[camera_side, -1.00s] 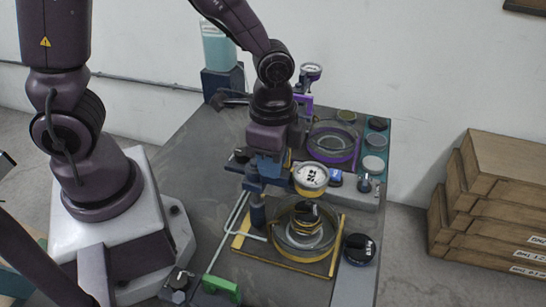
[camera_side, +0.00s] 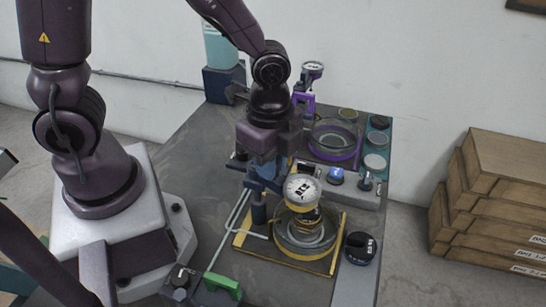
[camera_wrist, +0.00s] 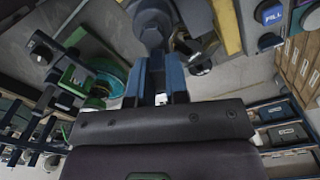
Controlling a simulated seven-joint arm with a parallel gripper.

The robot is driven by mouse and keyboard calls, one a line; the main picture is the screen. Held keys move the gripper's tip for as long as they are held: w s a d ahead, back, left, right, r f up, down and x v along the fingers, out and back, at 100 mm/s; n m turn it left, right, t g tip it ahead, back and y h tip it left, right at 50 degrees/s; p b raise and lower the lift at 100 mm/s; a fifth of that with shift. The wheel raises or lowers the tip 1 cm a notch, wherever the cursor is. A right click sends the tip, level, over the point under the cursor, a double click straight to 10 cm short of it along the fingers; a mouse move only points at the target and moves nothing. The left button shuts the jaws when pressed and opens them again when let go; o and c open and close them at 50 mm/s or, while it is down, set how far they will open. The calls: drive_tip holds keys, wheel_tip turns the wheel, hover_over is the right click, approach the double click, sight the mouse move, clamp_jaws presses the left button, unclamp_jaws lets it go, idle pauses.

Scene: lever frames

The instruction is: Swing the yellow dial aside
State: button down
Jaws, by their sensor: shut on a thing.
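The yellow dial (camera_side: 301,190) has a white face with dark marks and a yellow rim. It sits above a round grey holder (camera_side: 279,238) on a yellow-edged base and covers part of the stack inside. A dark arm and a blue-grey post (camera_side: 258,211) stand to its left. My gripper (camera_side: 264,178) reaches down just left of the dial and is shut on the dial's arm; the exact grip is mostly hidden. In the wrist view the blue fingers of my gripper (camera_wrist: 160,90) are close together, and the dial's face is not clear there.
A purple-rimmed holder (camera_side: 334,142) with its own dial (camera_side: 312,69) stands behind. A black knob (camera_side: 360,248) is at the right, a green handle (camera_side: 222,285) at the front. A blue button (camera_side: 336,176) lies behind the dial. Boxes (camera_side: 500,190) stand off the table.

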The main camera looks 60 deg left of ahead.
drive_tip(key=shift+s+a+m, duration=0.1)
drive_tip(key=shift+s+m, duration=0.45)
drive_tip(key=shift+m, duration=1.5)
drive_tip(key=shift+s+a+m, duration=0.1)
drive_tip(key=shift+s+m, duration=0.5)
drive_tip(key=shift+m, duration=1.5)
drive_tip(key=shift+s+a+m, duration=0.1)
drive_tip(key=shift+s+m, duration=0.45)
drive_tip(key=shift+m, duration=1.5)
drive_tip(key=c, duration=1.1)
unclamp_jaws()
wheel_tip(320, 180, up, 13)
drive_tip(key=shift+r, duration=0.1)
